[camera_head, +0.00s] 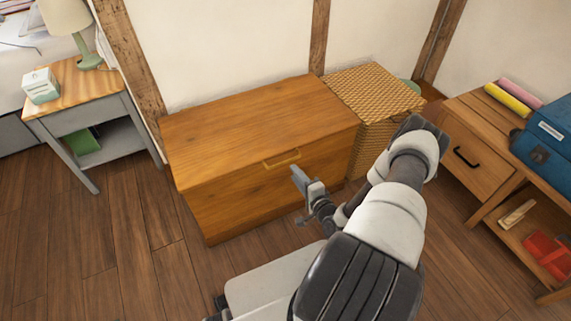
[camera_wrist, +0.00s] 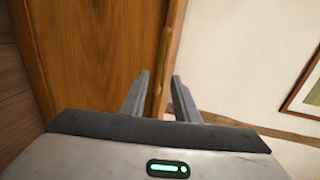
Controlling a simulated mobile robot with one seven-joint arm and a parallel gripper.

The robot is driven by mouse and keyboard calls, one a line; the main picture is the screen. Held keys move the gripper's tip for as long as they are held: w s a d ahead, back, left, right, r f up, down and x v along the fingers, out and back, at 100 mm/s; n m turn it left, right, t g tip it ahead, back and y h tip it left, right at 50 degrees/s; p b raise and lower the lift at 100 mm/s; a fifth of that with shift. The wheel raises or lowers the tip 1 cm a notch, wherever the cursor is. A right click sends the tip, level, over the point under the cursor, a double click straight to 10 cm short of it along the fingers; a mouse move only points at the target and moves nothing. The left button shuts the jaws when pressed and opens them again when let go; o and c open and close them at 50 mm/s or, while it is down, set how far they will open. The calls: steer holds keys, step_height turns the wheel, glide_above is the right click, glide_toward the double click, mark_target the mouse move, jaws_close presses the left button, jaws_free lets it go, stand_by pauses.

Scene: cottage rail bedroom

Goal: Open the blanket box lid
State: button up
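The blanket box (camera_head: 225,208) is a long orange-brown wooden chest against the wall. Its lid (camera_head: 250,115) lies flat and closed on top, with a pale wooden handle (camera_head: 281,160) at the middle of its front edge. My gripper (camera_head: 297,195) is in front of the box, a little below and right of the handle in the head view. Its fingers are apart and nothing is held. In the wrist view, my gripper (camera_wrist: 160,76) points at the wood, and a narrow wooden strip (camera_wrist: 166,65) shows between the fingers. I cannot tell whether they touch it.
A woven basket (camera_head: 370,90) stands tight against the box's right end. A grey side table (camera_head: 85,90) with a lamp is at the left. A wooden desk (camera_head: 470,135) with a blue bag (camera_head: 548,140) is at the right. Floor in front is clear at left.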

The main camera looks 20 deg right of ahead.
mark_target(286, 161)
steer(key=b+x, duration=0.1)
steer(key=x, duration=0.8)
steer(key=shift+w+b, duration=0.1)
steer(key=shift+b, duration=0.3)
jaws_close()
